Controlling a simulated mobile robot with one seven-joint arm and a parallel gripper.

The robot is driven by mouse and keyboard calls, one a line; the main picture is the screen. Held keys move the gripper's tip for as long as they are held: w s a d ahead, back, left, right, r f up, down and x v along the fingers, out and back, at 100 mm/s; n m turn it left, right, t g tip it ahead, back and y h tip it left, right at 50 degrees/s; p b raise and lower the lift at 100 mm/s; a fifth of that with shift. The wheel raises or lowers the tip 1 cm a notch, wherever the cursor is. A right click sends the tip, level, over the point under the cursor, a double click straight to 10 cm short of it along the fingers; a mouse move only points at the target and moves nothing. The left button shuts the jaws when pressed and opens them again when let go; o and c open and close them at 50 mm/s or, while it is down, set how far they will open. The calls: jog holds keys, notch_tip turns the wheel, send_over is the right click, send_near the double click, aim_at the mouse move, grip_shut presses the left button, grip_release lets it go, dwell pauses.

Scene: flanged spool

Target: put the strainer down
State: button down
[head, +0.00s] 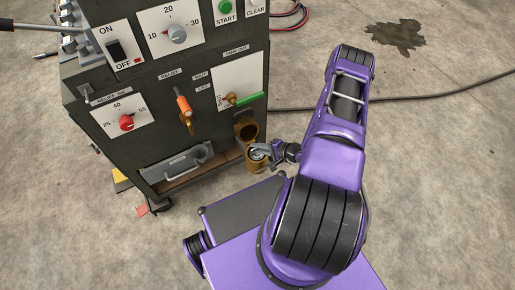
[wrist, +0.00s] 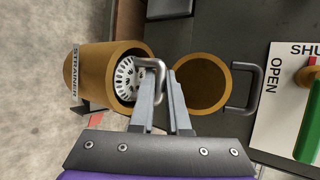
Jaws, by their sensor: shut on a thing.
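The strainer (wrist: 127,78) is a pale perforated basket end with a grey loop handle, seen in the wrist view in the mouth of a brass cylinder labelled STRAINER (wrist: 88,72). How deep it sits is hidden. My gripper (wrist: 164,82) is shut on the strainer's handle, just outside the mouth. In the head view my gripper (head: 280,152) is at the brass cylinder (head: 254,160), low at the cabinet's right front corner. The round brass lid (wrist: 202,82), with its own grey handle, stands open beside the mouth; it also shows in the head view (head: 246,131).
The dark cabinet (head: 155,85) carries knobs, an orange-handled lever (head: 182,104) and a green-handled valve (head: 246,99) above the cylinder. A drawer-like panel (head: 177,162) is to the left. Open concrete floor (head: 430,180) lies right; a cable (head: 440,91) crosses it.

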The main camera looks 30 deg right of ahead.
jog(key=c, duration=0.9)
grip_release()
jog(key=p+v, duration=0.1)
jog(key=v, duration=1.1)
jog(key=shift+p, duration=0.3)
jog(key=shift+d, duration=0.1)
